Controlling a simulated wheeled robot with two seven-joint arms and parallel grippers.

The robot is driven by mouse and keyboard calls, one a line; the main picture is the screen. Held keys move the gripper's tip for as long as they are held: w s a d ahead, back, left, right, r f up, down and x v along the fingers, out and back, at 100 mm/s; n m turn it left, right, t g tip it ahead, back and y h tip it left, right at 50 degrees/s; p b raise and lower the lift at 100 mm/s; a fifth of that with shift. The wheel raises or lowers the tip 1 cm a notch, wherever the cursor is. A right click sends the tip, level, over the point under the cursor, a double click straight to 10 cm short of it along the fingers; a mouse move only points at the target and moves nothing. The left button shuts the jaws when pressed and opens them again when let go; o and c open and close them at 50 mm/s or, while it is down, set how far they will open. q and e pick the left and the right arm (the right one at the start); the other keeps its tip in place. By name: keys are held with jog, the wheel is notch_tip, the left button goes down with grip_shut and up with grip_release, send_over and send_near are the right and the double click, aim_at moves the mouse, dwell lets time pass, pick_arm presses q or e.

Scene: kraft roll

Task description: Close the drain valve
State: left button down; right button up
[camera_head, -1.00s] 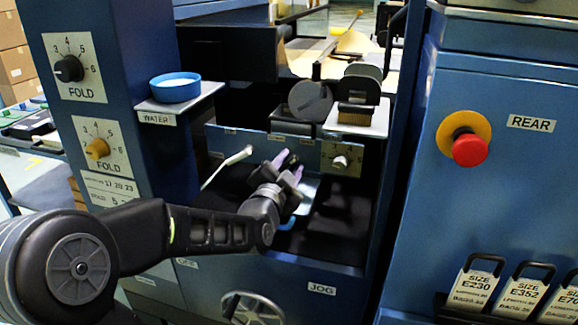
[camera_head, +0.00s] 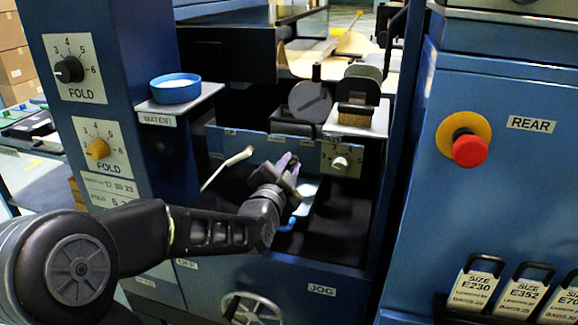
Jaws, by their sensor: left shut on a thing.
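My left gripper (camera_head: 287,164) reaches in front of the blue valve panel (camera_head: 258,148) in the machine's recess. Its purple-tinted fingers are shut on a small part, most likely the drain valve's handle, which the fingers hide. The valve's exact position cannot be told. A white-handled lever (camera_head: 236,158) slants up to the right, left of the gripper and apart from it. A blue curved piece (camera_head: 289,223) shows just below the wrist. My right gripper is not in view.
A dial knob (camera_head: 340,163) sits right of the gripper. A blue water dish (camera_head: 175,88) stands on the left shelf, and a brush (camera_head: 355,113) on the right one. A red stop button (camera_head: 469,150) is on the right cabinet. The dark recess floor is clear at right.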

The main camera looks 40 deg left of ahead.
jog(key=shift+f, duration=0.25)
pick_arm(q)
jog(key=shift+f+n+b, duration=0.15)
jog(key=shift+n+b, duration=1)
jog(key=shift+n, duration=0.05)
jog(key=n+b, duration=0.4)
jog(key=n, duration=0.1)
jog(key=shift+s+a, duration=0.1)
jog(key=shift+a, duration=0.1)
jog(key=n+b, duration=0.2)
jog(key=n, duration=0.1)
jog(key=n+b, duration=0.3)
jog(key=n, duration=0.1)
jog(key=n+b, duration=0.2)
jog(key=n, duration=0.1)
jog(key=shift+s+a+n, duration=0.1)
jog(key=shift+a+n, duration=0.15)
jog(key=shift+n, duration=0.05)
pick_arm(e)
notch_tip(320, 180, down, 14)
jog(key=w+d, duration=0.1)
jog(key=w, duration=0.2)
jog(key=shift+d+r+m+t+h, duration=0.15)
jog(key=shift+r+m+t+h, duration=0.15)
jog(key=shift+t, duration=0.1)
pick_arm(q)
jog(key=c, duration=1.4)
grip_release()
jog(key=shift+c, duration=0.2)
